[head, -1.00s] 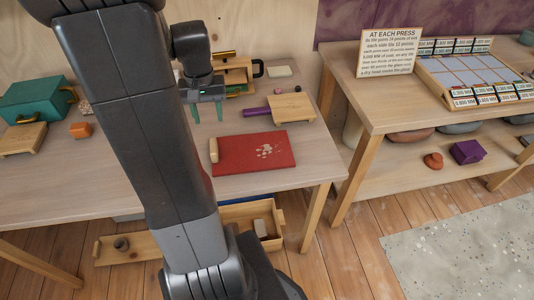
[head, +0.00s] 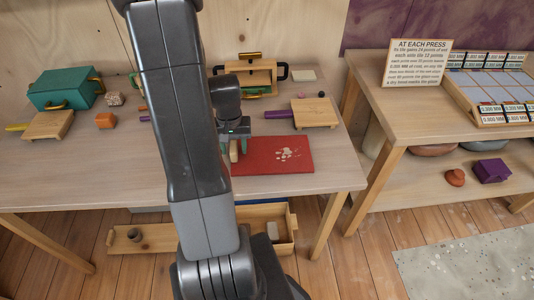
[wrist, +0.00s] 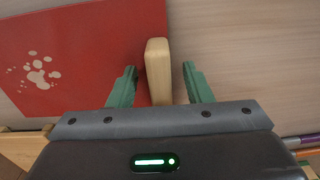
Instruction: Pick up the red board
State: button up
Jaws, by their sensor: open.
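The red board (head: 272,155) lies flat on the wooden table, with pale splotches on its face and a light wooden handle (head: 234,150) along its left edge. In the wrist view the board (wrist: 85,50) fills the upper left, and its handle (wrist: 158,70) stands between the fingers. My gripper (wrist: 159,85) is open, with one green finger on each side of the handle. A gap shows between the handle and the right finger; the left finger is over the board's side. My arm hides part of the table left of the board.
A small board with a purple handle (head: 315,113) lies behind the red board.

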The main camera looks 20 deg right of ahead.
grip_shut()
jog(key=shift+r, duration=0.1)
